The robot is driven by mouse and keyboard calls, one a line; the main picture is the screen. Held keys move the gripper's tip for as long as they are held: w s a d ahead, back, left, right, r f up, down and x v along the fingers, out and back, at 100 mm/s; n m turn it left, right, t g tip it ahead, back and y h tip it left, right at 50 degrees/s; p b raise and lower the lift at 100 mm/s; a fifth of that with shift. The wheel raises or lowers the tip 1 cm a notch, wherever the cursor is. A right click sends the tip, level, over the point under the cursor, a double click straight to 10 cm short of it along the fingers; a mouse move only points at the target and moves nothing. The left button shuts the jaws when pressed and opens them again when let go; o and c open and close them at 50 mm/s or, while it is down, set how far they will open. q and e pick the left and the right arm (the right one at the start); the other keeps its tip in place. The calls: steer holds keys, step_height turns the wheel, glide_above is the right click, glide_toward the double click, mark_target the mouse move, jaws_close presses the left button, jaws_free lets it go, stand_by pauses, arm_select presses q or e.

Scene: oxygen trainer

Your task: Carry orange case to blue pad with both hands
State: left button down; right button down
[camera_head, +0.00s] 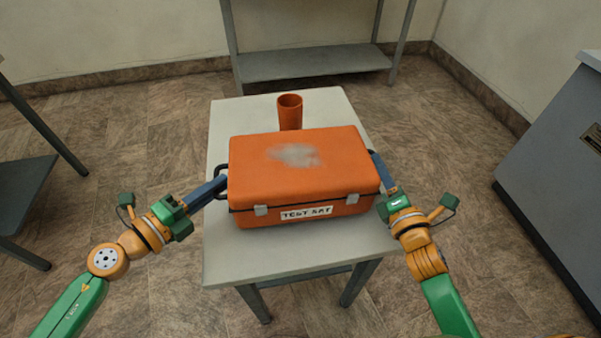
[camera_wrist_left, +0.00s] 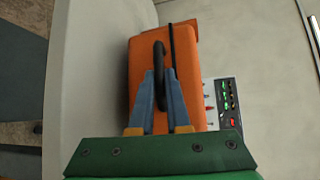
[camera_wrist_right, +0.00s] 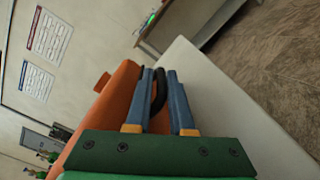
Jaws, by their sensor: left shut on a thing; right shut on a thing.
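The orange case (camera_head: 300,165), with two pale latches and a "TEST KIT"-like label on its front, is at the white table (camera_head: 305,258). I cannot tell whether it rests on the top or hangs just above. My left gripper (camera_head: 222,181) is shut on the black handle at the case's left end; this handle shows between the fingers in the left wrist view (camera_wrist_left: 160,75). My right gripper (camera_head: 377,162) is shut on the black handle at the right end, also seen in the right wrist view (camera_wrist_right: 159,92). I see no blue pad in any view.
An orange cup (camera_head: 290,112) stands on the table just behind the case. A grey shelf (camera_head: 315,62) is against the back wall. A dark table (camera_head: 25,185) is at the left and a grey cabinet (camera_head: 555,150) at the right. Floor is free on both sides.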

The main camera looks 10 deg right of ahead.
step_height(320, 180, up, 3)
steer(key=shift+s+f+p, duration=0.1)
steer(key=shift+p, duration=0.45)
steer(key=shift+a, duration=0.1)
